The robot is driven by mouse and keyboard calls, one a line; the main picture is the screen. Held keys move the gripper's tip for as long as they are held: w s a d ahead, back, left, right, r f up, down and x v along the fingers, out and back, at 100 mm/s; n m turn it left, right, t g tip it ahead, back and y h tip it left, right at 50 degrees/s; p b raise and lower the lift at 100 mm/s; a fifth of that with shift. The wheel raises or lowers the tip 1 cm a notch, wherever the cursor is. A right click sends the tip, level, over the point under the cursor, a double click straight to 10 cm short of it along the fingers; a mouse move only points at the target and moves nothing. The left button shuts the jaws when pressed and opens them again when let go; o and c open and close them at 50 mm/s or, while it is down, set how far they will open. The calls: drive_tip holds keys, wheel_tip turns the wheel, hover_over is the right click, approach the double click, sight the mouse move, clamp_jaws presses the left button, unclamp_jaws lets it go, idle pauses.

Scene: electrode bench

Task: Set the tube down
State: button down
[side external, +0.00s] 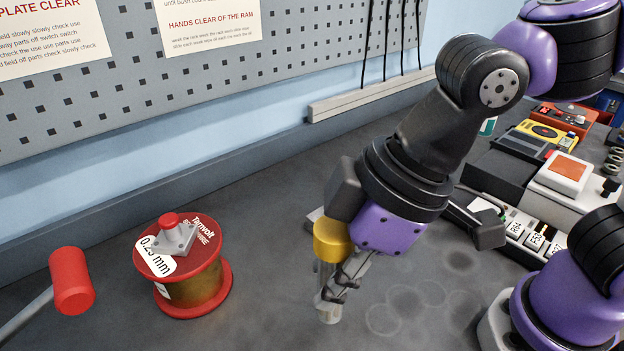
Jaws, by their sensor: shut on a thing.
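The tube has a yellow cap (332,241) and a grey, see-through-looking body (328,312). It stands close to upright below the purple end of my arm. My gripper (338,288) is shut on the tube's body, with dark fingers across its right side. The tube's lower end shows below the fingers, at or just above the dark grey bench (270,310). I cannot tell whether it touches the bench. The fingers hide part of the body.
A red wire spool (197,290) stands to the left, with a red-handled lever (71,281) beyond it. Labelled blocks (535,240) and a white box with an orange top (565,175) are at the right. Bench with faint ring marks (405,305) lies bare right of the tube.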

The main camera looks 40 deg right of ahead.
drive_tip(key=s+a+n, duration=0.2)
drive_tip(key=s+n, duration=0.1)
drive_tip(key=s, duration=0.3)
drive_tip(key=shift+g+y, duration=0.3)
drive_tip(key=shift+g, duration=0.2)
drive_tip(key=shift+w+d+f, duration=0.6)
drive_tip(key=shift+w+f, duration=1.1)
drive_tip(key=shift+f, duration=0.25)
drive_tip(key=shift+w+d+f, duration=0.6)
drive_tip(key=shift+w+f, duration=1.15)
drive_tip(key=shift+f, duration=0.15)
drive_tip(key=shift+w+d+f, duration=0.6)
drive_tip(key=shift+w+f, duration=1.1)
drive_tip(key=shift+f, duration=0.25)
drive_tip(key=shift+f, duration=0.1)
drive_tip(key=c, duration=0.6)
unclamp_jaws()
